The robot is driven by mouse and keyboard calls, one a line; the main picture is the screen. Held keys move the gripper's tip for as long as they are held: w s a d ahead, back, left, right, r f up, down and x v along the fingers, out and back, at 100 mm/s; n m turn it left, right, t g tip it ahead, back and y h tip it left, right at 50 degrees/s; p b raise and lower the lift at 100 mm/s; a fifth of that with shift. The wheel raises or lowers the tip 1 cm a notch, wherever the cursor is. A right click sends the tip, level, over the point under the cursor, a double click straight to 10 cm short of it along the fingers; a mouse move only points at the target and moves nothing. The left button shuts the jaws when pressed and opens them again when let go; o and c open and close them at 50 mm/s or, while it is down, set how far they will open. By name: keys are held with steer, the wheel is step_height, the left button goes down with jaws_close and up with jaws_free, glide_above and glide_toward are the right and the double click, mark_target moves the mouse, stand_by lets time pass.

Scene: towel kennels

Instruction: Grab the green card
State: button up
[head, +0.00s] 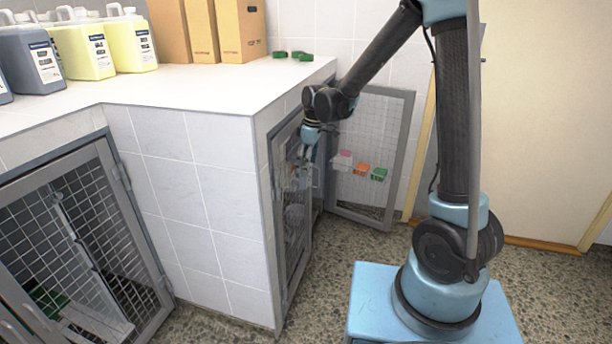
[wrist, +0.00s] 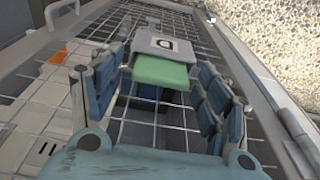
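In the wrist view a green card (wrist: 162,72) hangs under a pale grey clip (wrist: 168,47) with a dark mark, against wire mesh. My gripper (wrist: 160,82) is open, with one blue-padded finger to each side of the card; I cannot tell whether either touches it. In the head view my gripper (head: 306,172) is at the mesh front of the kennel at the counter's corner. A green card (head: 378,174) shows at the right of a row on the open mesh door, beside an orange card (head: 361,169) and a pink one (head: 343,157).
The open mesh door (head: 398,150) stands right of the kennel. An orange patch (wrist: 57,57) shows at left in the wrist view. Jugs (head: 132,42), brown boxes (head: 205,30) and small green items (head: 297,54) stand on the white counter (head: 190,92). Speckled floor lies below.

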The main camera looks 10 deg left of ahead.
steer(key=c, duration=0.7)
steer(key=shift+o, duration=0.2)
